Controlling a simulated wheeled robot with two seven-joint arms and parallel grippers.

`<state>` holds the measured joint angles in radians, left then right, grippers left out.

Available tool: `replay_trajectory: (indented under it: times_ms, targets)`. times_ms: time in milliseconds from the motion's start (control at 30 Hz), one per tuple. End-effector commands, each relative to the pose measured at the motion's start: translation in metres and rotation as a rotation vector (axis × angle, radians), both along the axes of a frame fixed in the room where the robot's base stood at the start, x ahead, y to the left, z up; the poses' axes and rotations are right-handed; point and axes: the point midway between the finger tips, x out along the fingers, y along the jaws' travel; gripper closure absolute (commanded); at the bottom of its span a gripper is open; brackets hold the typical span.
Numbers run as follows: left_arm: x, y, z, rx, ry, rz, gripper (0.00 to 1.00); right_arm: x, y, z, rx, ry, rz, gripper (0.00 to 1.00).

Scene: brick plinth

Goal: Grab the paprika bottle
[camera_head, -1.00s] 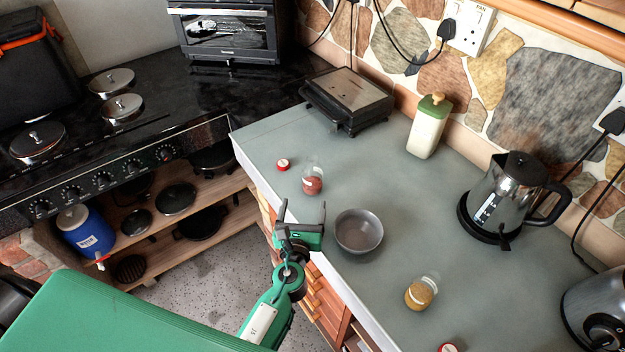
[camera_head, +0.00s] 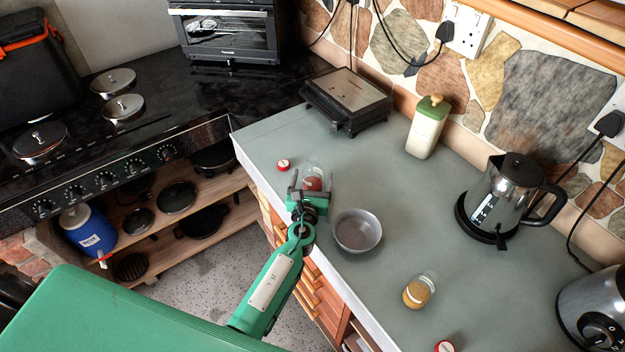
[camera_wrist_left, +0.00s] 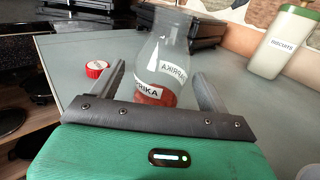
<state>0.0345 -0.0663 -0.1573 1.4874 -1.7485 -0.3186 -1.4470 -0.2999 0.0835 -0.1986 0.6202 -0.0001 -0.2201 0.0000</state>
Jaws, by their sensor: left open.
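The paprika bottle (camera_head: 313,180) is a small clear glass bottle with red powder in its lower part, upright on the grey counter. In the left wrist view the bottle (camera_wrist_left: 160,70) shows a white PAPRIKA label and stands between the two fingers. My left gripper (camera_head: 312,187) is open, with a finger on either side of the bottle and gaps between them. In the left wrist view the left gripper (camera_wrist_left: 158,88) has its fingers pointing forward along the bottle's sides. My right gripper is not in view.
A red lid (camera_head: 283,165) lies left of the bottle. A grey bowl (camera_head: 357,232) stands close to the right of my left gripper. A yellow-brown spice jar (camera_head: 419,291), a green-topped container (camera_head: 428,128) and a kettle (camera_head: 505,200) stand farther right.

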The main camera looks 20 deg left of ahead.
Motion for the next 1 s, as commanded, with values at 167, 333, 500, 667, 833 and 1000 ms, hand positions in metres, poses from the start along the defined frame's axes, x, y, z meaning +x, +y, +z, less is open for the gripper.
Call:
replay_trajectory:
  times_ms: [167, 333, 500, 667, 833, 1000]
  targets:
    - [0.022, 0.003, -0.001, 0.002, 0.000, -0.001, 0.22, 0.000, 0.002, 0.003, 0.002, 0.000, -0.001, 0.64]
    - [0.028, 0.004, -0.002, 0.000, 0.000, 0.000, 0.22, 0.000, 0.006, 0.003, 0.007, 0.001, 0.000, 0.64]
    - [0.028, 0.005, -0.002, 0.000, 0.000, 0.000, 0.22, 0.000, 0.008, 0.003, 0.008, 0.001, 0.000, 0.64]
    - [0.028, 0.004, -0.002, 0.000, 0.000, 0.000, 0.53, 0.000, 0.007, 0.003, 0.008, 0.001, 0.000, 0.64]
    - [0.028, 0.004, -0.002, 0.000, -0.001, 0.000, 0.73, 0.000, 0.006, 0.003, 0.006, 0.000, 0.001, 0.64]
    - [0.028, 0.004, -0.002, 0.000, -0.001, 0.000, 0.73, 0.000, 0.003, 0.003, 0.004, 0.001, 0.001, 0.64]
